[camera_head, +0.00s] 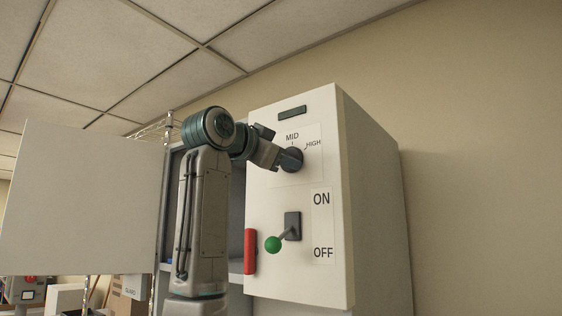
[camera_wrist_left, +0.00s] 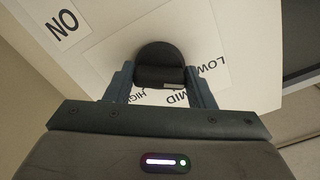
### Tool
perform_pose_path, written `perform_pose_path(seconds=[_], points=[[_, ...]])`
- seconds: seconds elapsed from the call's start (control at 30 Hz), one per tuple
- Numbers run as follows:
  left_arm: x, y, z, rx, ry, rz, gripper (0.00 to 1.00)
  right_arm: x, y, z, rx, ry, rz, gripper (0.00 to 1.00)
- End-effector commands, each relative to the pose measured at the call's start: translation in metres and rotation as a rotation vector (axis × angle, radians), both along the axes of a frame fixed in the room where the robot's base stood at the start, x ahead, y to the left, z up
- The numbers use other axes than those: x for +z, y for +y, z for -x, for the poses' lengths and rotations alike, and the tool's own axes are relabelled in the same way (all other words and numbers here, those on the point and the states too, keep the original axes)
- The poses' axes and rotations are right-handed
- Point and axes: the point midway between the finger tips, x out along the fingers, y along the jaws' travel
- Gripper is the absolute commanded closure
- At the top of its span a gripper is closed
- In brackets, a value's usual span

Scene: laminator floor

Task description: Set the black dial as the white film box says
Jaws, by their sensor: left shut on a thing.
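The black dial (camera_head: 293,160) is on the upper front of a white cabinet, below the word MID and left of HIGH. My left gripper (camera_head: 279,158) is shut on the dial. In the left wrist view its fingers stand on either side of the dial (camera_wrist_left: 160,58). The printed words LOW, MID and HIGH show there around the dial. A small light mark on the dial's lower edge lies near MID, but I cannot tell the setting for sure. LOW is hidden in the head view. I cannot make out a white film box with readable text. My right gripper is out of view.
Below the dial, a lever with a green knob (camera_head: 273,244) is beside the ON and OFF label (camera_head: 322,226). A red handle (camera_head: 250,251) is on the cabinet's left edge. A large pale panel (camera_head: 80,195) and a cardboard box (camera_head: 128,288) are at left. The right wall is bare.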

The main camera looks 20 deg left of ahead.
Motion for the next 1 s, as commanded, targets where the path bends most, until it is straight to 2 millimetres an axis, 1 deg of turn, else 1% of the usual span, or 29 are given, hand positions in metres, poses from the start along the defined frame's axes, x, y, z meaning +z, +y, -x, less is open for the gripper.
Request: perform_pose_path(seconds=[0.03, 0.27, 0.67, 0.7, 0.77, 0.8, 1.0], points=[[-0.0056, -0.0007, -0.0019, -0.002, 0.016, 0.01, 0.74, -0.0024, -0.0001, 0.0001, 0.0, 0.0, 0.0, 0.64], [-0.0055, -0.0009, -0.0021, -0.002, 0.03, 0.046, 0.74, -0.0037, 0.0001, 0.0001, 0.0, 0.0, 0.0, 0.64], [-0.0054, -0.0011, -0.0022, -0.002, 0.032, 0.05, 0.74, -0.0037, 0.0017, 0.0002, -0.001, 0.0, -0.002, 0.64], [-0.0054, -0.0011, -0.0022, -0.002, 0.032, 0.05, 0.43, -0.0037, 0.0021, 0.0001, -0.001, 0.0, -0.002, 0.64], [-0.0049, -0.001, -0.002, -0.002, 0.031, 0.05, 0.31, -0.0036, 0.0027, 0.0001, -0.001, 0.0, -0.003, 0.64], [-0.0044, -0.0009, -0.0017, -0.002, 0.029, 0.05, 0.29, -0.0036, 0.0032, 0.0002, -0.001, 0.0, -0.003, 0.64], [-0.0027, -0.0005, -0.001, -0.001, 0.025, 0.05, 0.29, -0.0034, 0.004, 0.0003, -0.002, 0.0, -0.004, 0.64]])
